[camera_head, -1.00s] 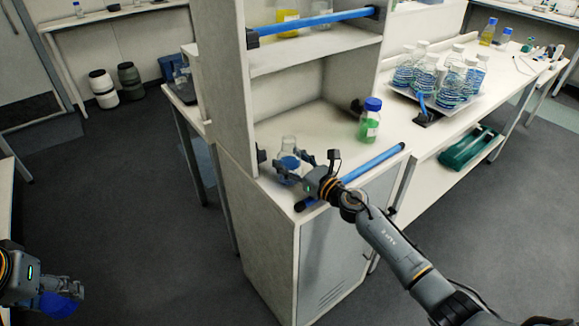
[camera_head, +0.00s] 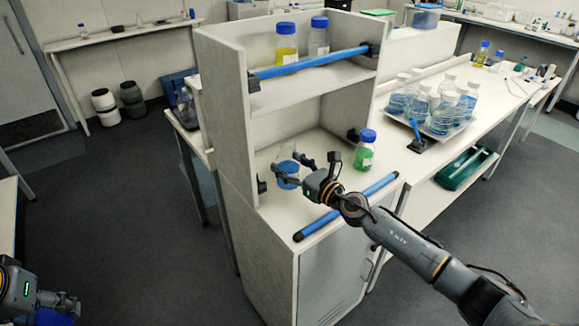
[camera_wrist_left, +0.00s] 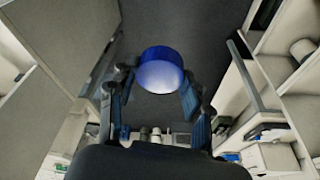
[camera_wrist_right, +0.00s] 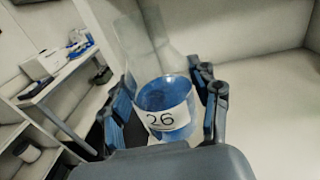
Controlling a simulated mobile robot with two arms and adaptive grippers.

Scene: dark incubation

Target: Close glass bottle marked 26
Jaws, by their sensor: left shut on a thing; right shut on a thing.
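The glass bottle marked 26 (camera_wrist_right: 165,105) holds blue liquid, and its label faces the camera in the right wrist view. It also shows in the head view (camera_head: 288,170), on the lower level of the shelf unit, with no cap seen on it. My right gripper (camera_head: 290,177) is shut around the bottle's body; its fingers flank it in the right wrist view (camera_wrist_right: 168,98). My left gripper (camera_wrist_left: 160,92) is shut on a blue cap (camera_wrist_left: 161,68), well away from the bottle. In the head view the cap (camera_head: 50,318) is partly cut off at the lower left corner.
A green-liquid bottle (camera_head: 365,152) with a blue cap stands right of my right gripper. A blue rail (camera_head: 345,205) runs along the shelf's front edge, and another rail (camera_head: 312,62) lies above. A tray (camera_head: 462,128) of several bottles is farther right. Open floor lies left of the shelf.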

